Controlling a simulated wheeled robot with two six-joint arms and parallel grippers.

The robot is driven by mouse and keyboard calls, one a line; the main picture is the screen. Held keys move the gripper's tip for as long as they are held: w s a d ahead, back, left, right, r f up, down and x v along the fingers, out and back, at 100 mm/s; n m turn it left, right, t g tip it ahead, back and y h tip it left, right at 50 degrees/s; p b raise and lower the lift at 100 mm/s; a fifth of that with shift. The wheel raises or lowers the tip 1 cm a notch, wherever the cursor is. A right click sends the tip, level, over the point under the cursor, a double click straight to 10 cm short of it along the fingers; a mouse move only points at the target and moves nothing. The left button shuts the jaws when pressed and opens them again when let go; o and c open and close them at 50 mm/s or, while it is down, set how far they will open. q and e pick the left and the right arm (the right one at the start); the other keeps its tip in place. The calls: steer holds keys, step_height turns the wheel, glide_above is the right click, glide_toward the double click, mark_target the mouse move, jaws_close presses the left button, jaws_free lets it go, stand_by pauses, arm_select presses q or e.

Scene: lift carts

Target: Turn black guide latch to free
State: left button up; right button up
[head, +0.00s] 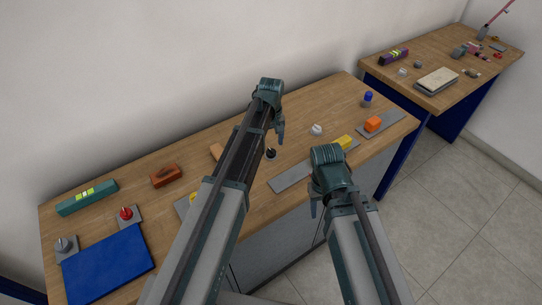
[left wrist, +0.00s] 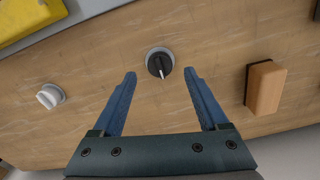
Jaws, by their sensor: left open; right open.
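The black guide latch (head: 271,153) is a small dark round knob with a light pointer, on the wooden bench just right of my left arm in the head view. In the left wrist view the black latch (left wrist: 160,64) sits on a grey round base, just beyond and between my fingertips. My left gripper (left wrist: 158,74) is open and empty, with its two blue fingers spread to either side of the line to the latch, not touching it. In the head view my left gripper (head: 279,130) points down over the bench. My right gripper (head: 315,208) is open above the bench's front edge.
A white knob (left wrist: 50,95) and an orange-brown block (left wrist: 263,87) flank the latch. A yellow block (head: 343,143) and an orange block (head: 373,123) are on grey plates to the right. A blue mat (head: 108,265) and red knob (head: 126,213) are at left.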

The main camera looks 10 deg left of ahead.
mark_target(271, 150)
arm_select(q)
step_height(271, 150, down, 4)
steer(key=b, duration=0.2)
steer(key=shift+r+b, duration=0.15)
steer(key=shift+b, duration=0.15)
jaws_close()
